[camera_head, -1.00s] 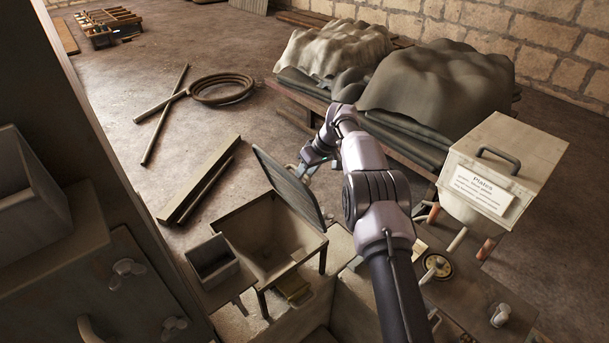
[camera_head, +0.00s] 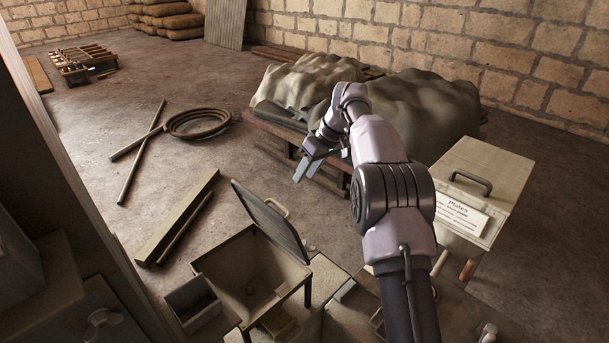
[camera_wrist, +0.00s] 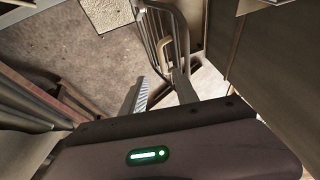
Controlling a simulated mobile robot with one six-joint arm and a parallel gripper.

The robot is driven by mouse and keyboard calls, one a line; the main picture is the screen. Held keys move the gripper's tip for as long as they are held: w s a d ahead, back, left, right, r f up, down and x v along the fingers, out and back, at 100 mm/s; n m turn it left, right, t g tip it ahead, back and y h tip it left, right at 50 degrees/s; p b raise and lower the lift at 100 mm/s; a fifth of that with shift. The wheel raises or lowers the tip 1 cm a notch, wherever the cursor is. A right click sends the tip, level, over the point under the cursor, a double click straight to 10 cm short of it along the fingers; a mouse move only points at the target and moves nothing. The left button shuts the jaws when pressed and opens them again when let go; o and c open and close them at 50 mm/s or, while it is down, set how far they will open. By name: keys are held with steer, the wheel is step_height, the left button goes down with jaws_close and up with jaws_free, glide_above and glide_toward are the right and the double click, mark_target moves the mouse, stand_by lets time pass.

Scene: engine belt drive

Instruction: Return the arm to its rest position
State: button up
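My gripper (camera_head: 306,168) is up in the air beyond the open bin, at the end of my raised, bent arm. Its two fingers point down and stand apart with nothing between them. They also show apart in the wrist view (camera_wrist: 160,90). The metal bin (camera_head: 250,275) below has its lid (camera_head: 268,220) tilted up and open, with a handle (camera_head: 276,207) on its far side. My gripper is clear of the lid in the head view. My arm hides part of the bench behind it.
A lidded box labelled "Plates" (camera_head: 462,218) stands right of my arm. Draped cloth heaps (camera_head: 425,110) lie on a low platform behind. A small open box (camera_head: 193,303) sits left of the bin. A coiled hose (camera_head: 196,122) and a long beam (camera_head: 178,215) lie on the floor.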

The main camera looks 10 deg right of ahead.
steer(key=s+a+m+t+h+b, duration=0.1)
steer(key=s+a+m+b, duration=0.15)
steer(key=s+b, duration=0.65)
steer(key=s+a+m+b, duration=0.1)
steer(key=s+m+b, duration=0.2)
steer(key=s+b, duration=0.55)
steer(key=s+f+m+t+b, duration=0.1)
steer(key=s+f+b, duration=0.3)
steer(key=s+f, duration=0.5)
steer(key=s+f+m+t+h+b, duration=0.1)
steer(key=s+f+m+b, duration=0.3)
steer(key=s+f, duration=0.5)
steer(key=s+b, duration=0.1)
steer(key=s, duration=0.7)
steer(key=shift+s+a+f, duration=0.4)
